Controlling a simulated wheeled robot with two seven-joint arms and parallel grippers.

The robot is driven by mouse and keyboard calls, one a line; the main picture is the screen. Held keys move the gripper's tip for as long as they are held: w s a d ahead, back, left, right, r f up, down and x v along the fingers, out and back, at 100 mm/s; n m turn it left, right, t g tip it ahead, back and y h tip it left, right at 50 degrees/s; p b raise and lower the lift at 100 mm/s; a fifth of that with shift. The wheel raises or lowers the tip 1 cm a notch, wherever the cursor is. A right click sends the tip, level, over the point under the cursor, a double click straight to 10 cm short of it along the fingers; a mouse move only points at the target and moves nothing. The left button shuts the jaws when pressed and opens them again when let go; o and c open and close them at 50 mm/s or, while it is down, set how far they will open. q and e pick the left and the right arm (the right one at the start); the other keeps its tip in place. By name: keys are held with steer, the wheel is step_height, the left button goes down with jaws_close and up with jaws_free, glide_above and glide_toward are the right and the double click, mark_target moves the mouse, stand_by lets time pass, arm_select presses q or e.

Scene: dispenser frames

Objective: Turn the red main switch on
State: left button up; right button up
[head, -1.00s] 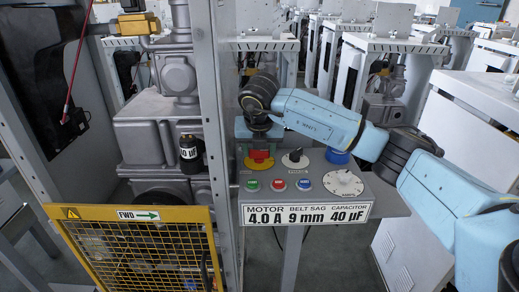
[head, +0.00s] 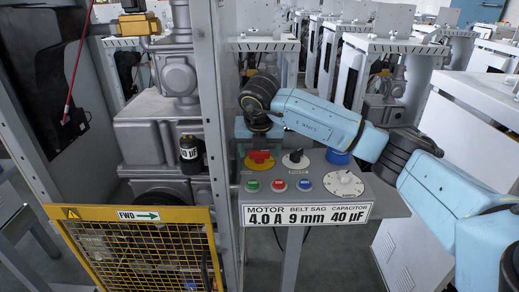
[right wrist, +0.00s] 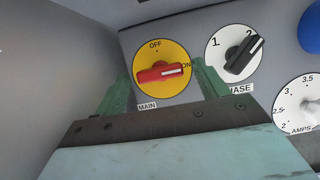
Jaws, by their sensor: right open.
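The red main switch (head: 260,157) sits on its yellow round plate, at the back left of the grey control panel. In the right wrist view its red handle (right wrist: 160,72) lies nearly level, with its white mark at the right end, pointing at ON. OFF is printed at the top of the plate and MAIN below it. My right gripper (head: 257,136) is just behind and above the switch. In the right wrist view its green fingers (right wrist: 160,88) are open, one on each side of the handle, with gaps visible. My left gripper is not in view.
The black phase selector (head: 295,158) is close to the right of the switch. A blue knob (head: 338,157) and a white amps dial (head: 343,183) are farther right. Green, red and blue buttons (head: 278,186) are in front. A grey frame post (head: 213,150) stands close on the left.

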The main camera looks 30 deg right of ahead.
steer(key=v, duration=1.3)
steer(key=shift+r, duration=0.15)
